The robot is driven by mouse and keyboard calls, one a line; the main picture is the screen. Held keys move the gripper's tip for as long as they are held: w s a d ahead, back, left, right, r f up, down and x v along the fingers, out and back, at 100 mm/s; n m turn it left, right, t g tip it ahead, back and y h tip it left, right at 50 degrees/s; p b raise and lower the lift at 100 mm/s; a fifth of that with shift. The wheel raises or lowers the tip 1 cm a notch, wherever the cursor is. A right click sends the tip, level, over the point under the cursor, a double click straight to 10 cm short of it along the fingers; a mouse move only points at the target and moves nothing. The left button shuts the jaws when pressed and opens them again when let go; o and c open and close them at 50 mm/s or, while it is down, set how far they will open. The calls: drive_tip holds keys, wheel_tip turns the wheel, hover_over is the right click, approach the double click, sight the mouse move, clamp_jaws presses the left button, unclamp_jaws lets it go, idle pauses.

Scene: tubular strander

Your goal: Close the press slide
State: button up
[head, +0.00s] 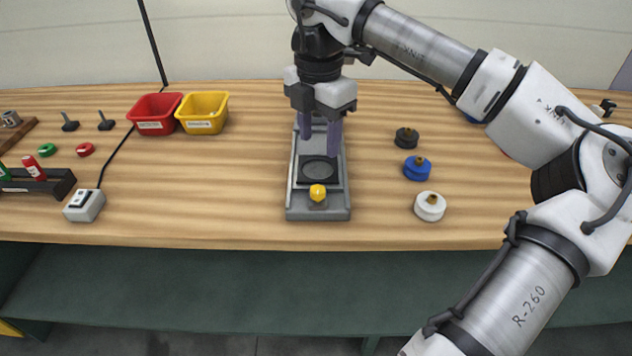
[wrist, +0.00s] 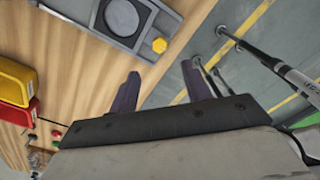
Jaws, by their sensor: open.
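The press (head: 291,190) is a long grey base with raised side rails on the wooden table. Its slide (head: 301,181), a plate with a dark round recess, sits toward the front end of the base. A yellow knob (head: 317,193) stands at the slide's front end; it also shows in the wrist view (wrist: 159,45). My gripper (head: 320,139) points down over the rear part of the press and hides that part. Its two purple fingers are apart with nothing between them, also in the wrist view (wrist: 160,84). The gripper looks clear of the knob; its height above the slide is hard to tell.
Black (head: 406,138), blue (head: 417,168) and white (head: 430,206) round pieces stand right of the press. Red (head: 156,113) and yellow (head: 203,112) bins are at the back left. A grey switch box (head: 84,205) is front left. The table is clear directly left of the press.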

sight(318, 189)
wheel_tip(318, 189, down, 12)
drive_tip(key=shift+a+r+p, duration=0.1)
drive_tip(key=shift+r+p, duration=0.05)
drive_tip(key=shift+p, duration=0.8)
clamp_jaws()
